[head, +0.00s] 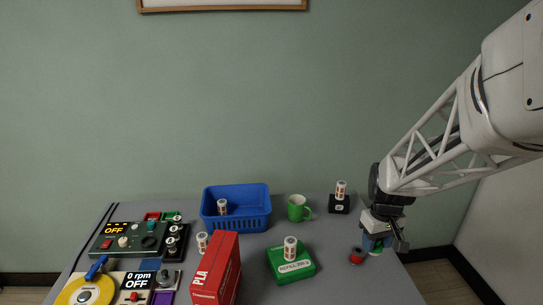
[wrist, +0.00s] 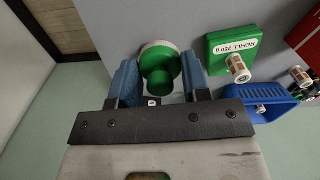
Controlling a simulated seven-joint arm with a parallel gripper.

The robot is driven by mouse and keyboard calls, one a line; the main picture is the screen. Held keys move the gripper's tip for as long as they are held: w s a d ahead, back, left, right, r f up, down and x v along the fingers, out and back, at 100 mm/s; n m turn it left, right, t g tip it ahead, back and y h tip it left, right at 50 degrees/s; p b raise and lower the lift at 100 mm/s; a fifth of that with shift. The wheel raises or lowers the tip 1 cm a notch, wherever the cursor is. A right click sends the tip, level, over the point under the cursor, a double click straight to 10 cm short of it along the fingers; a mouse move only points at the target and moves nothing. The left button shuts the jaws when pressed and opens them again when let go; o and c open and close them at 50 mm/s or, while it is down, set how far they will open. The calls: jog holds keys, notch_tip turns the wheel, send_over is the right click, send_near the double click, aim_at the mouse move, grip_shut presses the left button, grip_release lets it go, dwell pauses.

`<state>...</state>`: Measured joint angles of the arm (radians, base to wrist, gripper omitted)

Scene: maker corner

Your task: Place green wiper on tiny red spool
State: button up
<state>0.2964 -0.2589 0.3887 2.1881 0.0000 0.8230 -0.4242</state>
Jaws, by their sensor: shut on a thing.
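My gripper (head: 377,242) is at the right side of the table in the head view. Its blue fingers, seen in the wrist view (wrist: 160,76), are shut on the green wiper (wrist: 162,64), a round piece with a knob and a pale rim. The wiper shows only partly in the head view (head: 375,251), below the fingers. The tiny red spool (head: 357,256) lies on the table just left of the gripper, apart from the wiper in the picture. I cannot make out the spool in the wrist view.
A green refill box (head: 292,268) with a striped cylinder on it stands left of the spool. Behind are a green mug (head: 297,208), a black block (head: 339,205) and a blue basket (head: 237,212). A red PLA box (head: 216,272) and control panels fill the left.

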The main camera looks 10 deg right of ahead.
notch_tip(320, 180, down, 12)
jog(key=shift+r, duration=0.2)
jog(key=shift+w, duration=0.1)
send_over(359, 251)
jog(key=shift+f, duration=0.7)
dwell(0.4)
jog(key=shift+f, duration=1.8)
jog(key=shift+f, duration=0.15)
